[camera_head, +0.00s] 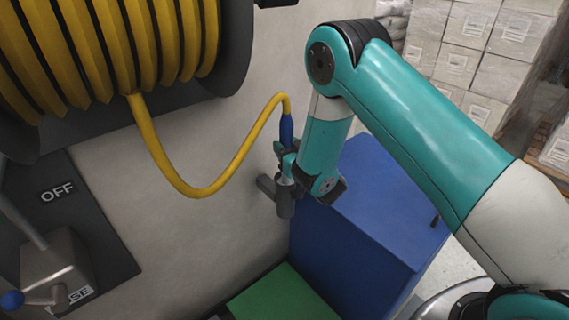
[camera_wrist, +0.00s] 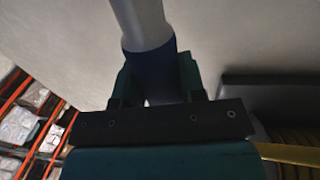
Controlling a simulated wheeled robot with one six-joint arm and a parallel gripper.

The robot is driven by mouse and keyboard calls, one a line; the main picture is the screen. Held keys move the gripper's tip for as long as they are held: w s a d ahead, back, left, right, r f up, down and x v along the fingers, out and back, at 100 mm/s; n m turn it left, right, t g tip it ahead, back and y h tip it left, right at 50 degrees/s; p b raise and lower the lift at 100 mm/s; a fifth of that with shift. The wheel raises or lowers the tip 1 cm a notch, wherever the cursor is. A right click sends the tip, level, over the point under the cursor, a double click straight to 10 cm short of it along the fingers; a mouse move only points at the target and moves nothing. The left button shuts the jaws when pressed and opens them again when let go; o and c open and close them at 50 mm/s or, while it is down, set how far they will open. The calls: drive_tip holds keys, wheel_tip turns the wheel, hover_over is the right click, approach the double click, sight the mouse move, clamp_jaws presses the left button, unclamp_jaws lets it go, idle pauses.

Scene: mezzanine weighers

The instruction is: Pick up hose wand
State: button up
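The hose wand has a blue grip (camera_head: 286,130) joined at its top to a yellow hose and a grey lower end (camera_head: 285,205). It hangs about upright beside the pale wall, next to a dark bracket (camera_head: 266,187). My gripper (camera_head: 286,163) is at the middle of the wand. In the wrist view my gripper (camera_wrist: 157,80) has one finger on each side of the blue sleeve (camera_wrist: 152,72), with no clear gap, so it looks shut on it. The pale tube (camera_wrist: 141,25) of the wand runs out beyond the fingers. The fingertips' contact is partly hidden.
A hose reel (camera_head: 110,50) with yellow hose (camera_head: 165,165) looping to the wand is at upper left. A blue cabinet (camera_head: 365,215) stands just right of and below my gripper. A lever panel (camera_head: 85,210) is at left. Wrapped boxes (camera_head: 475,50) stand behind.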

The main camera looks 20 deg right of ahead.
clamp_jaws()
drive_tip(key=shift+r, duration=0.15)
wheel_tip(320, 180, up, 20)
drive_tip(key=p, duration=1.7)
